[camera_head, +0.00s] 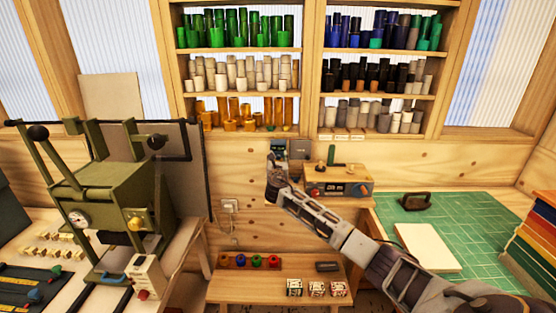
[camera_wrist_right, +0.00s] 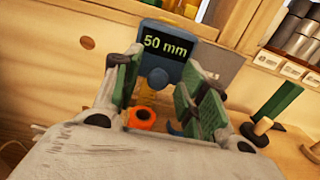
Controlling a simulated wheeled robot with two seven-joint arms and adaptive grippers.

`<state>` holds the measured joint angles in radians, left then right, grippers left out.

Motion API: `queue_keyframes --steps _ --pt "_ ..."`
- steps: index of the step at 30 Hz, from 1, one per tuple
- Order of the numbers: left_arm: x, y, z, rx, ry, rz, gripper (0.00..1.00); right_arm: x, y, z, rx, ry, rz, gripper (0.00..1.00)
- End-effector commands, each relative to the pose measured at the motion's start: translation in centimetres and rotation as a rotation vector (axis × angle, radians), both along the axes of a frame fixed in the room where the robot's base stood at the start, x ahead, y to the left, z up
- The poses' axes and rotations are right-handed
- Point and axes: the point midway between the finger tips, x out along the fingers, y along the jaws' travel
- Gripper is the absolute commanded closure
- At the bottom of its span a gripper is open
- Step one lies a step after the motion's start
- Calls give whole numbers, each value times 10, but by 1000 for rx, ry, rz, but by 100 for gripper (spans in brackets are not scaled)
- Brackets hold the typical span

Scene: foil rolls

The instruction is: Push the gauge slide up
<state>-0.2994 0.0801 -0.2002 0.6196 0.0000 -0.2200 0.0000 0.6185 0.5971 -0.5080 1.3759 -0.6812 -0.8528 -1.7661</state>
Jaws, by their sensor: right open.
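The gauge (camera_wrist_right: 170,62) is a blue-grey block with a dark display reading "50 mm", mounted at the wooden wall in the right wrist view. In the head view the gauge (camera_head: 278,146) shows small above my right gripper (camera_head: 276,166). In the right wrist view my right gripper (camera_wrist_right: 160,85) is open, its green-padded fingers on either side of the gauge's lower part. An orange round part (camera_wrist_right: 142,118) shows below the display, between the fingers. I cannot tell which part is the slide, or whether the fingers touch the gauge. My left gripper is not in view.
A wooden box with a red knob (camera_head: 338,182) stands right of the gauge. A green press (camera_head: 112,188) is at left. Shelves of foil rolls (camera_head: 240,75) hang above. A green cutting mat (camera_head: 470,230) lies at right. A low shelf (camera_head: 275,288) holds small rolls and boxes.

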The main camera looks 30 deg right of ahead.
Motion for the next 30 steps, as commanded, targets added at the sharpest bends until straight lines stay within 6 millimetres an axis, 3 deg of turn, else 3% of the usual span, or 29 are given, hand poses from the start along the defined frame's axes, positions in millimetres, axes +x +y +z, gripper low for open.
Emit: queue_keyframes --steps 11,30 --pt "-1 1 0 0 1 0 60 -7 5 -1 1 1 2 58" --pt "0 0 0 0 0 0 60 -55 34 -2 0 1 1 58"
